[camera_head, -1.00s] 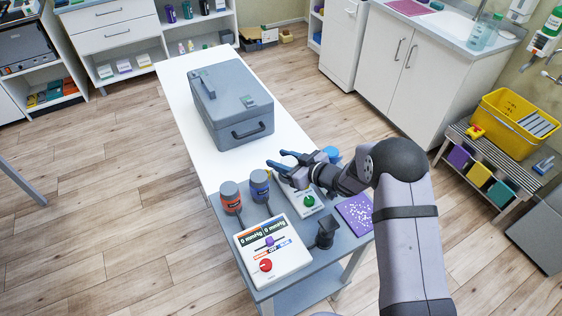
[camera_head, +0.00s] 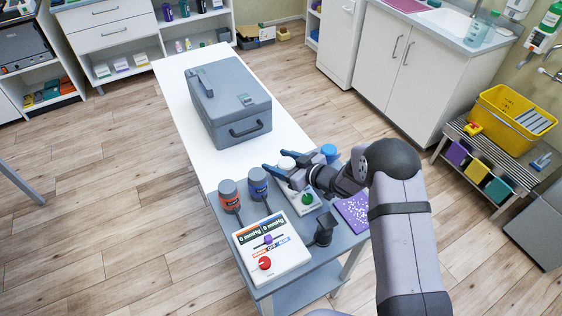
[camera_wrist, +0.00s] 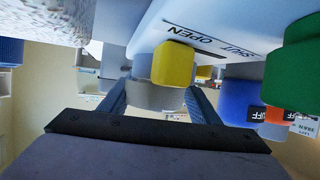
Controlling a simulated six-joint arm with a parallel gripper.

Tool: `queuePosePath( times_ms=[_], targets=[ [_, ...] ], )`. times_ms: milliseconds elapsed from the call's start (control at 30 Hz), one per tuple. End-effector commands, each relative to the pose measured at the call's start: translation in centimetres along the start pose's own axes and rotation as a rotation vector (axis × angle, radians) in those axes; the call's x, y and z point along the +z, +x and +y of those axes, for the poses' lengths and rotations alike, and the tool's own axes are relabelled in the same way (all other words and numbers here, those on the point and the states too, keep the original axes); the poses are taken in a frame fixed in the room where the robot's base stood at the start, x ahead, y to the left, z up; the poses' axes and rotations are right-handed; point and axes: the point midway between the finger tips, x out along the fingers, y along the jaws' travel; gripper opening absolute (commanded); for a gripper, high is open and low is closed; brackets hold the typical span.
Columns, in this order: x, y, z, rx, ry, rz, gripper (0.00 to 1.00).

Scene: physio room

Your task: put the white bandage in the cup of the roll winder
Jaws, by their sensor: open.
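My gripper (camera_head: 274,162) is open, low over the far end of the grey trolley, beside a white unit with a green knob (camera_head: 307,197). A small white thing (camera_head: 287,163) shows by the fingers in the head view; I cannot tell if it is the bandage. In the wrist view a yellow block (camera_wrist: 173,64) and a grey round part (camera_wrist: 156,96) show between the spread fingers (camera_wrist: 158,98), with no clear grip. A whitish, rough-textured thing (camera_wrist: 45,20) at upper left may be the bandage. The winder's cup is not clearly identifiable; the arm hides part of this area.
A white control box (camera_head: 272,250) and a dark stand (camera_head: 324,229) are nearer. A blue-topped item (camera_head: 329,151) and a purple speckled pad (camera_head: 352,212) lie right. A grey case (camera_head: 228,104) stands behind.

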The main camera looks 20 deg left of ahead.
Motion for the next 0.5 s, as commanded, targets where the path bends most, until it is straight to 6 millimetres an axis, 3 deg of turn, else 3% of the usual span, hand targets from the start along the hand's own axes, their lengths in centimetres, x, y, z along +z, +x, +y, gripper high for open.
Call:
queuePosePath(
  times_ms=[267,500],
  targets=[
    [-0.2,-1.2,0.1,0.002,0.001,0.000,0.57],
    [-0.2,-4.8,0.2,0.004,0.000,0.001,0.57]
  ],
)
